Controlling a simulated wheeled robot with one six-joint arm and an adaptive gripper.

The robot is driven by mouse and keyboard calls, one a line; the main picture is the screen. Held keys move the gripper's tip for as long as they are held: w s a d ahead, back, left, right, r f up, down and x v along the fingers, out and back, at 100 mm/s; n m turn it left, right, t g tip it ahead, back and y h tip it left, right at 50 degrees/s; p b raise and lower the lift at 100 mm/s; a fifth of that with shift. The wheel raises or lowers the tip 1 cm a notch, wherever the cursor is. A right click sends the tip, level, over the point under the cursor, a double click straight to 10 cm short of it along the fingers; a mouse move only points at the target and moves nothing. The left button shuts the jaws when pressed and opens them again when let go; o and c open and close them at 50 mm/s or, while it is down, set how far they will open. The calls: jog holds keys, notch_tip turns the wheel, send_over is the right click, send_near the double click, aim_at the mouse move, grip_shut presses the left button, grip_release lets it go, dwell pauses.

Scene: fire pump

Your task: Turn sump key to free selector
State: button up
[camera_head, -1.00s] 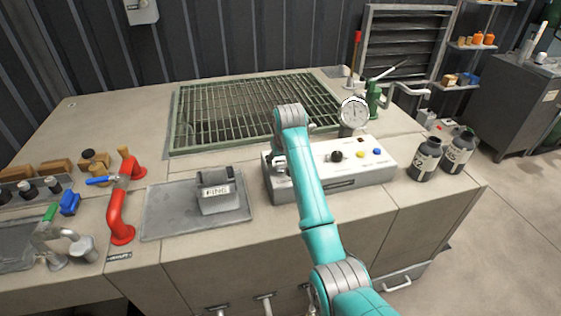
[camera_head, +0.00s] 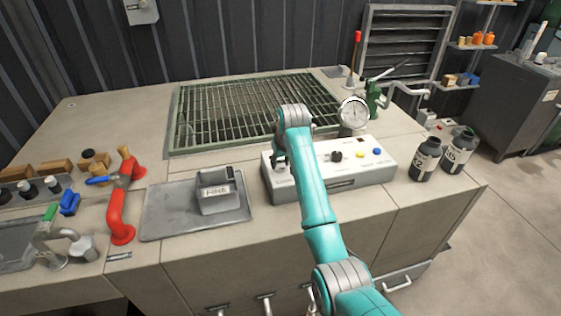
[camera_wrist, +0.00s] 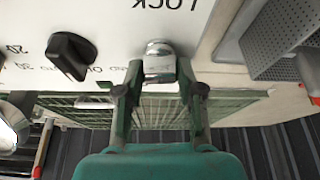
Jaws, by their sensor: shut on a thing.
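The white control box (camera_head: 365,165) sits on the bench at centre right. On its left end my gripper (camera_head: 280,165) reaches down, partly hidden by my arm. In the wrist view my gripper (camera_wrist: 158,72) is shut on a shiny metal key piece (camera_wrist: 158,58), one finger on each side. This sump key stands on the white panel near the printed word "LOCK". The black selector knob (camera_wrist: 70,55) is apart from the gripper, left of it in the wrist view. It also shows in the head view (camera_head: 337,156), right of my arm. The key's lower part is hidden.
A round gauge (camera_head: 354,112) stands behind the box. A grey block on a plate (camera_head: 160,215) and a red pipe (camera_head: 120,205) are to the left. Two dark bottles (camera_head: 425,160) stand right. A green grating (camera_head: 220,110) lies behind.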

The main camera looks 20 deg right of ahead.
jog(key=n+y, duration=0.1)
jog(key=n, duration=0.3)
jog(key=shift+d+y, duration=0.1)
jog(key=shift+y, duration=0.2)
jog(key=n+g, duration=0.1)
jog(key=n, duration=0.1)
jog(key=n+y, duration=0.1)
jog(key=n, duration=0.1)
jog(key=shift+w+d+n+g, duration=0.1)
jog(key=shift+n+g, duration=0.2)
jog(key=shift+g, duration=0.1)
jog(key=n+g+y, duration=0.1)
jog(key=n, duration=0.3)
jog(key=shift+w+n, duration=0.1)
jog(key=shift+n, duration=0.2)
jog(key=shift+n+g, duration=0.9)
jog(key=shift+n, duration=0.8)
jog(key=o, duration=1.1)
jog(key=shift+o, duration=0.2)
jog(key=v, duration=1.2)
jog(key=shift+d, duration=0.25)
